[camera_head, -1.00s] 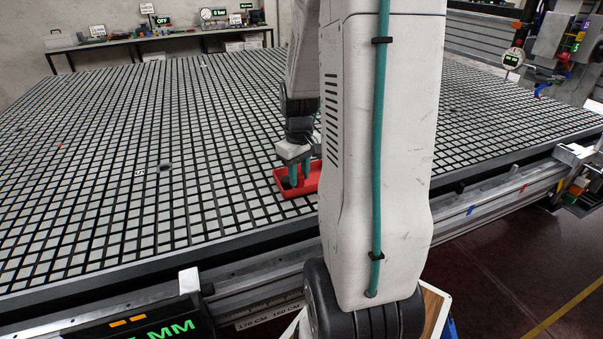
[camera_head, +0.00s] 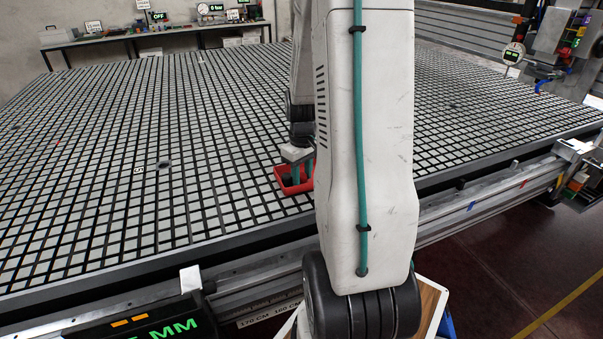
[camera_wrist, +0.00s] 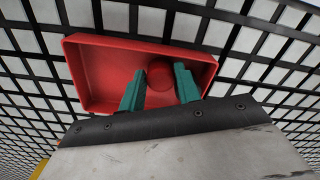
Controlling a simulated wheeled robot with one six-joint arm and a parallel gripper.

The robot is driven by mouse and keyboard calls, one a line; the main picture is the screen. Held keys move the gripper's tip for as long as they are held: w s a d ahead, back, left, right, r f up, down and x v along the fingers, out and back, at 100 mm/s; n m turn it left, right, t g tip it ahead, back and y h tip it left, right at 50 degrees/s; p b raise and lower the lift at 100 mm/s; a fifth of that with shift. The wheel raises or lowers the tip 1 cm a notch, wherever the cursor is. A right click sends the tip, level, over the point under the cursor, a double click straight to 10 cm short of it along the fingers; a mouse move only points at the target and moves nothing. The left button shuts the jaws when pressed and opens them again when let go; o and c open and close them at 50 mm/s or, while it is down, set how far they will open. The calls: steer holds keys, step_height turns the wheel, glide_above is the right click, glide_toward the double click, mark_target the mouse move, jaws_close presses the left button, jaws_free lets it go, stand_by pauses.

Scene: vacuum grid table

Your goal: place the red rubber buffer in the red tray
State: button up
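The red tray (camera_head: 281,184) lies on the grid table, partly hidden behind my arm in the head view. It shows more fully in the wrist view (camera_wrist: 100,76). The red rubber buffer (camera_wrist: 160,75) is a short round piece in the right part of the tray's outline, between my teal fingers. My gripper (camera_head: 301,176) points down at the tray, with its fingertips within the tray's outline. In the wrist view my gripper (camera_wrist: 160,80) has a finger against each side of the buffer. Whether the buffer touches the tray floor is not clear.
The black-and-white grid table (camera_head: 110,190) is mostly clear around the tray. A dark round spot (camera_head: 163,165) is on the grid to the left. A back bench (camera_head: 150,36) holds small items and displays. A metal rail runs along the table's front edge.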

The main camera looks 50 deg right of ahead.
mark_target(302, 175)
steer(key=shift+o, duration=1.1)
step_height(302, 175, up, 12)
steer(key=s+a+r+n, duration=0.1)
steer(key=a+r, duration=0.3)
steer(key=a, duration=0.4)
steer(key=s+a+r, duration=0.1)
steer(key=a+r, duration=0.2)
steer(key=a, duration=0.6)
steer(key=s+a+r+n+t, duration=0.1)
steer(key=s+a, duration=0.9)
steer(key=a, duration=0.3)
steer(key=shift+s+a+r, duration=0.2)
steer(key=shift+s+a, duration=0.05)
steer(key=shift+s, duration=0.05)
steer(key=shift+c, duration=0.2)
